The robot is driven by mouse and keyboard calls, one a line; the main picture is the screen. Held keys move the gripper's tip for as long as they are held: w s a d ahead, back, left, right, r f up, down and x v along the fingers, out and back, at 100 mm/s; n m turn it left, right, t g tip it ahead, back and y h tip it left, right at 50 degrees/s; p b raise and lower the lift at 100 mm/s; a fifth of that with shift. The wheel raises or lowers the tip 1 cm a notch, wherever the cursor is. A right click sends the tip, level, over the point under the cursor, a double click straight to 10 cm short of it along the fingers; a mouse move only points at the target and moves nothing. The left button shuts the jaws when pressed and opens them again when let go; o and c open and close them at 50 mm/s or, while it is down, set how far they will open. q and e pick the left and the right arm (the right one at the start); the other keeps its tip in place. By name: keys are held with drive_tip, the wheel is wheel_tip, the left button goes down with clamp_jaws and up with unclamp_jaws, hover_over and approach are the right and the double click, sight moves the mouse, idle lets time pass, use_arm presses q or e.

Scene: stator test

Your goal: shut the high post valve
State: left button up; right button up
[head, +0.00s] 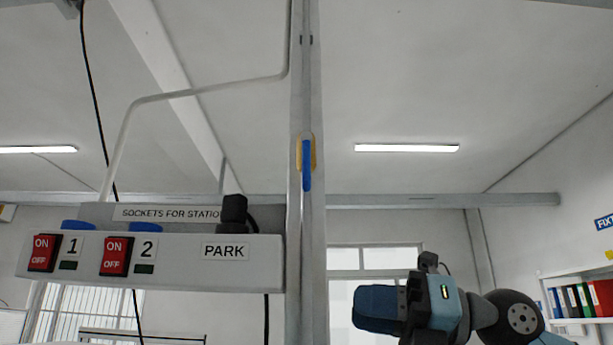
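The high post valve (307,165) is on the grey upright post (294,250), above the middle of the head view. Its blue lever hangs straight down, in line with the post, in front of a yellow part. My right gripper (377,308) is at the lower right, pointing left. It is to the right of the post and well below the valve, apart from both. Its fingers are seen side-on, so any gap between them is hidden. My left gripper is out of view.
A white socket box (190,277) with red switches (116,256) and a PARK label is left of the post. A black plug (234,213) with a cable stands on it. A thin pipe (205,90) runs at upper left. Space right of the valve looks clear.

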sight(307, 176)
drive_tip(key=s+d+r+t+h, duration=0.2)
drive_tip(key=s+r+t, duration=0.25)
drive_tip(key=r, duration=0.45)
drive_tip(key=s+d+r+t+h, duration=0.25)
drive_tip(key=s+r, duration=0.25)
drive_tip(key=r, duration=0.3)
drive_tip(key=shift+n+t, duration=0.3)
drive_tip(key=shift+n, duration=0.1)
drive_tip(key=p+x, duration=0.5)
drive_tip(key=x, duration=1)
drive_tip(key=shift+d, duration=0.1)
clamp_jaws()
